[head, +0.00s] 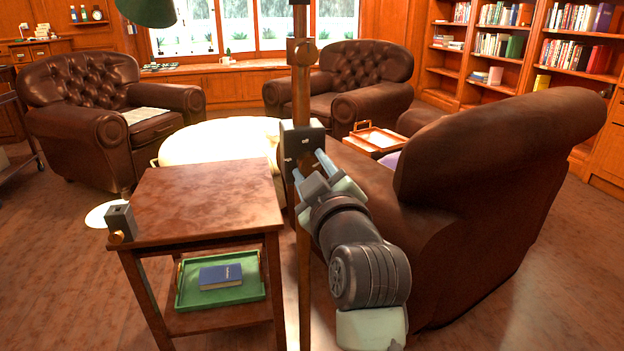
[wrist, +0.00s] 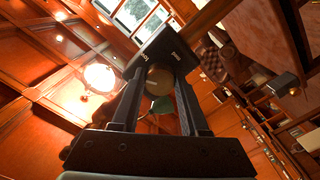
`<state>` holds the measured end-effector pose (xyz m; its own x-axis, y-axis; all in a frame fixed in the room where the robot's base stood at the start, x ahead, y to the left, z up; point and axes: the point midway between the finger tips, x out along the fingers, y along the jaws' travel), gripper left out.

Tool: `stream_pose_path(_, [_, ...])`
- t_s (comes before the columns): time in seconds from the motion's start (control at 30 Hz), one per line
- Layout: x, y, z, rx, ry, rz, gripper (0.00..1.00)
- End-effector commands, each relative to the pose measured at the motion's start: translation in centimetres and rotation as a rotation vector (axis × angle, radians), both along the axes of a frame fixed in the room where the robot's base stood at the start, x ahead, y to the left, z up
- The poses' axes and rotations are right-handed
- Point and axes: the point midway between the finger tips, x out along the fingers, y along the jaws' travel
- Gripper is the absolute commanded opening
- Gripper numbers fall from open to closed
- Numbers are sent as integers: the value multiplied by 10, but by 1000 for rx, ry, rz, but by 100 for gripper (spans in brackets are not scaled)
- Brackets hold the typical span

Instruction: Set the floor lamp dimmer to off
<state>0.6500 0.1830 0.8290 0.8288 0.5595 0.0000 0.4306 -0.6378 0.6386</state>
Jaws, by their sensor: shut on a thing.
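The floor lamp's brass-brown pole (head: 303,90) stands upright in front of the sofa, with a round joint near the top of the view. Its green shade (head: 147,10) shows at the upper left. A dark dimmer box (head: 300,143) is fixed on the pole; in the wrist view the box (wrist: 162,48) carries small white marks, too small to read. My gripper (head: 311,168) is at this box, its fingers on both sides of a round brass knob (wrist: 160,78) and shut on it. The knob is mostly hidden in the head view, and its setting cannot be told.
A wooden side table (head: 205,195) stands left of the pole, with a small grey box with a brass knob (head: 120,220) at its corner. A green tray (head: 225,296) with a blue book is on its lower shelf. A brown leather sofa (head: 490,180) fills the right side.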

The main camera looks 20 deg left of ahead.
Motion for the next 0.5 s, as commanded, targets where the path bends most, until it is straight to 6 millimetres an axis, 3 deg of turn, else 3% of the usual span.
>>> stream_pose_path(0.5, [1, -2, -2, -409, -274, -1, 0])
